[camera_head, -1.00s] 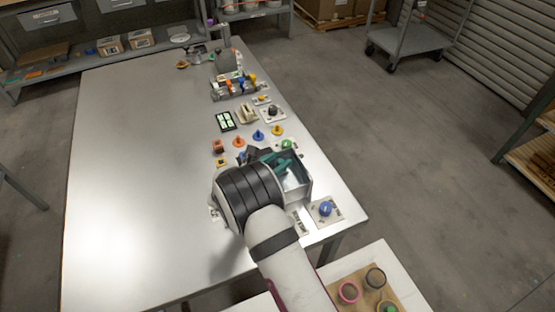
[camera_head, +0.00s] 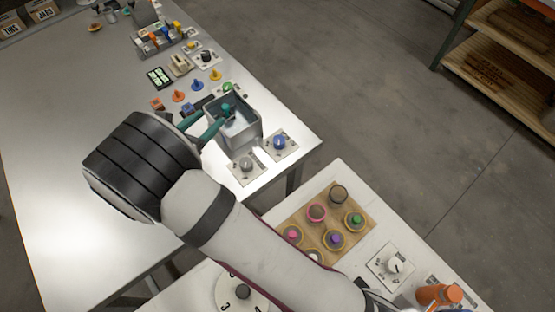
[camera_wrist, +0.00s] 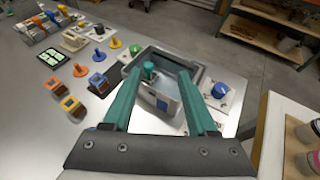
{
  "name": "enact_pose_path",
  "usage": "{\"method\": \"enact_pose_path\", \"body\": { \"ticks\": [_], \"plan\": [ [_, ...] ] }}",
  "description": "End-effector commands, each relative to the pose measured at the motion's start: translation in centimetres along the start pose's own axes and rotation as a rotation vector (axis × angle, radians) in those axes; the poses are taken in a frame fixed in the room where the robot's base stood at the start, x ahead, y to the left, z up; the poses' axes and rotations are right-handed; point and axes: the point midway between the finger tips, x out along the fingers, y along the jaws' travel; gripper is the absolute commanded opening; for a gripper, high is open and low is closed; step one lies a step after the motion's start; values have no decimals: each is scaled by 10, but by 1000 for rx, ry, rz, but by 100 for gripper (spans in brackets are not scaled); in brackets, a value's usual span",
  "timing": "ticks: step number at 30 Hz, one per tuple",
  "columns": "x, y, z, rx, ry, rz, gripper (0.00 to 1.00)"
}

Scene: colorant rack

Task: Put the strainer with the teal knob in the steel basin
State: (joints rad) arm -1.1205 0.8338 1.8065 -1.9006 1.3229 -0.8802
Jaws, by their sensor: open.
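The steel basin (camera_head: 258,133) is a grey open box near the table's right edge; it also shows in the wrist view (camera_wrist: 196,76). The teal knob of the strainer (camera_head: 228,108) shows inside the basin, and in the wrist view (camera_wrist: 149,69) it stands near my left fingertip. The strainer's body is mostly hidden by the basin wall and my fingers. My gripper (camera_head: 212,119) has teal fingers, spread open at the basin's near left side. In the wrist view the fingers (camera_wrist: 161,73) reach over the basin with a gap between them.
A blue knob on a plate (camera_head: 280,143) and a grey knob on a plate (camera_head: 246,165) stand close to the basin. Orange, blue and yellow pegs (camera_head: 197,85) stand behind it. A wooden tray of colored pots (camera_head: 318,218) is on the white side table. The table's left is clear.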

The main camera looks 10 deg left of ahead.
Motion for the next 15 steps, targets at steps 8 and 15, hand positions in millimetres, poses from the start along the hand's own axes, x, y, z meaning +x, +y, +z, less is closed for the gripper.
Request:
{"method": "enact_pose_path", "body": {
  "ticks": [8, 15],
  "plan": [
    [-50, -305, 90, 1414, 66, -1044, 58],
    [-181, -341, 42, -2550, 47, 1813, 58]
  ]
}}
